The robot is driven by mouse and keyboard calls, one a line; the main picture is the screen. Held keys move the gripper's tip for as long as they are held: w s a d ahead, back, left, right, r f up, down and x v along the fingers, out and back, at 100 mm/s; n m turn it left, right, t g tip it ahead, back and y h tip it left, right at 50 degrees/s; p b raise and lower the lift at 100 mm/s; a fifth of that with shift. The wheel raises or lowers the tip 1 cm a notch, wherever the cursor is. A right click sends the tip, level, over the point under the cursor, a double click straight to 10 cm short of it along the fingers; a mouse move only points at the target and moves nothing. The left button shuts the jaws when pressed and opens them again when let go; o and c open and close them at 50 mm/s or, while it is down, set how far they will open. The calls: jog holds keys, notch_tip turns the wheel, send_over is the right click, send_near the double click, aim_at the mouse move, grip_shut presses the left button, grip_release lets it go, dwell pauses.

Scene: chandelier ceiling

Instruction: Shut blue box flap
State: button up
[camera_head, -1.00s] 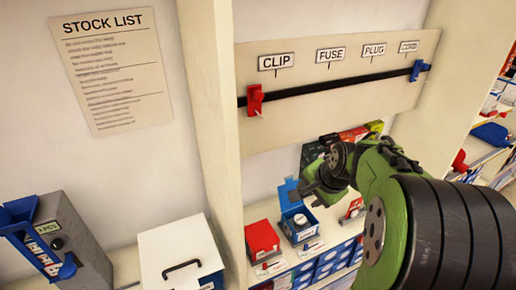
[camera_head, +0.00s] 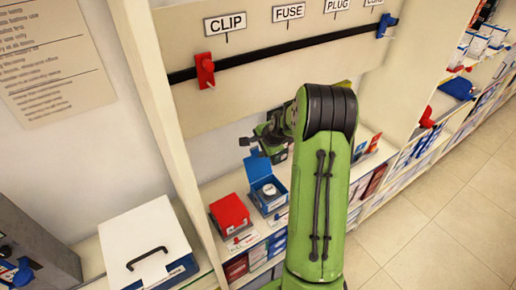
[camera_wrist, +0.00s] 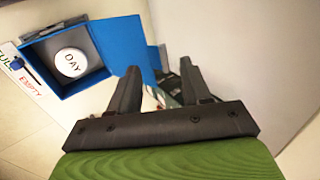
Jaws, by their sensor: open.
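The blue box (camera_head: 266,209) stands on the shelf in the head view, open at the top, with a round white piece inside. In the wrist view the blue box (camera_wrist: 95,78) is at the left, and the white piece (camera_wrist: 71,63) reads DAY. Its blue flap (camera_wrist: 122,42) stands raised along the box's right side, with a small tab further right. My gripper (camera_wrist: 158,82) is open, with nothing seen between its fingers. The left finger is close to the flap's lower edge; I cannot tell whether they touch. In the head view my arm partly hides the gripper.
A red box (camera_head: 230,213) stands left of the blue box. A white lidded box (camera_head: 146,245) is beyond the upright panel (camera_head: 160,110). A pale wall (camera_wrist: 235,50) is close on the gripper's right. A FULL/EMPTY slider label (camera_wrist: 22,72) is at the box's front.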

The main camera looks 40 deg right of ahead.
jog(key=shift+x, duration=1.05)
jog(key=shift+r, duration=0.15)
grip_shut()
